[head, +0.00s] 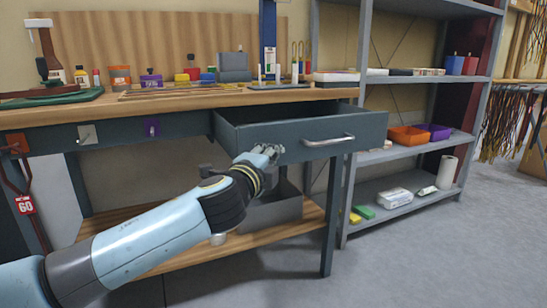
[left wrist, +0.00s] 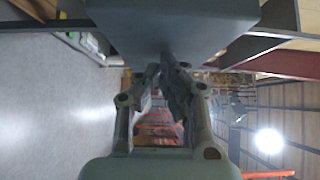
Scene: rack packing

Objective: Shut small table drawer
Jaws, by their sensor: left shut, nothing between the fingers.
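The small table drawer (head: 290,136) is dark grey with a silver bar handle (head: 328,141) on its front. It stands pulled out from under the wooden-topped workbench (head: 190,101), and its open inside shows. My left gripper (head: 272,150) is shut and empty at the left part of the drawer front, left of the handle. In the left wrist view the shut fingertips (left wrist: 165,62) reach to the grey drawer face (left wrist: 170,25); whether they touch it I cannot tell. My right gripper is in neither view.
Tools, small pots and jars stand on the bench top. A grey bin (head: 270,209) sits on the lower wooden shelf under the drawer. A metal shelf unit (head: 417,78) with orange (head: 408,136) and purple trays stands at the right. The floor in front is clear.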

